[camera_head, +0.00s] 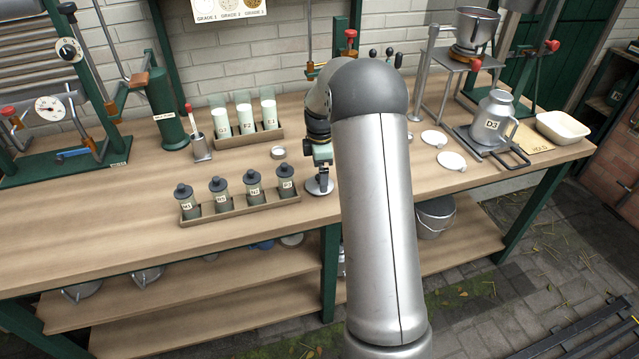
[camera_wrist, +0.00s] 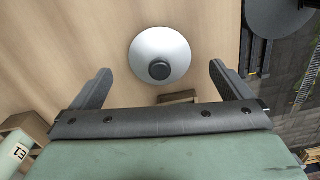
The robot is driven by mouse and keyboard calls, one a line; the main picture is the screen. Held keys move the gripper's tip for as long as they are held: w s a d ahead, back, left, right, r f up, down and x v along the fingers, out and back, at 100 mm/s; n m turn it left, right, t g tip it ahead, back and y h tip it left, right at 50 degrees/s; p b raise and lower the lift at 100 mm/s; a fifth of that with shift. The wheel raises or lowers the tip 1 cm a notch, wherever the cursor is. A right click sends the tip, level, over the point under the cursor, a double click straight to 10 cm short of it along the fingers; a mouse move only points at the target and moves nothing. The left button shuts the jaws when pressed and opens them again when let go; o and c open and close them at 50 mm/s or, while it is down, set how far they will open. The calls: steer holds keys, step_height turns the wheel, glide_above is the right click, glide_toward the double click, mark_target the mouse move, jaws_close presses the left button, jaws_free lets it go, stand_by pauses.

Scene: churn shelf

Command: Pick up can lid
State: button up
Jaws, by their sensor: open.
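A round silver can lid (camera_head: 319,187) with a dark knob lies on the bench near its front edge, right of a rack of dark jars. In the wrist view the lid (camera_wrist: 160,47) sits ahead of the fingers and between their lines, its black knob facing the camera. My gripper (camera_head: 322,165) is above the lid, pointing down, with part of it hidden behind my arm. In the wrist view my gripper (camera_wrist: 161,72) is open, with nothing between its fingers. Two other pale discs, a far one (camera_head: 434,138) and a nearer one (camera_head: 451,161), lie right of my arm.
The jar rack (camera_head: 240,206) stands left of the lid. A rack of white bottles (camera_head: 247,134) and a small round dish (camera_head: 278,152) are behind. A metal can marked D3 (camera_head: 491,122) and a white tray (camera_head: 563,127) stand right. The bench's front edge is close.

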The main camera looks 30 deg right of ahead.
steer(key=shift+f, duration=1.95)
steer(key=c, duration=1.1)
steer(key=shift+o, duration=0.2)
steer(key=shift+r, duration=0.1)
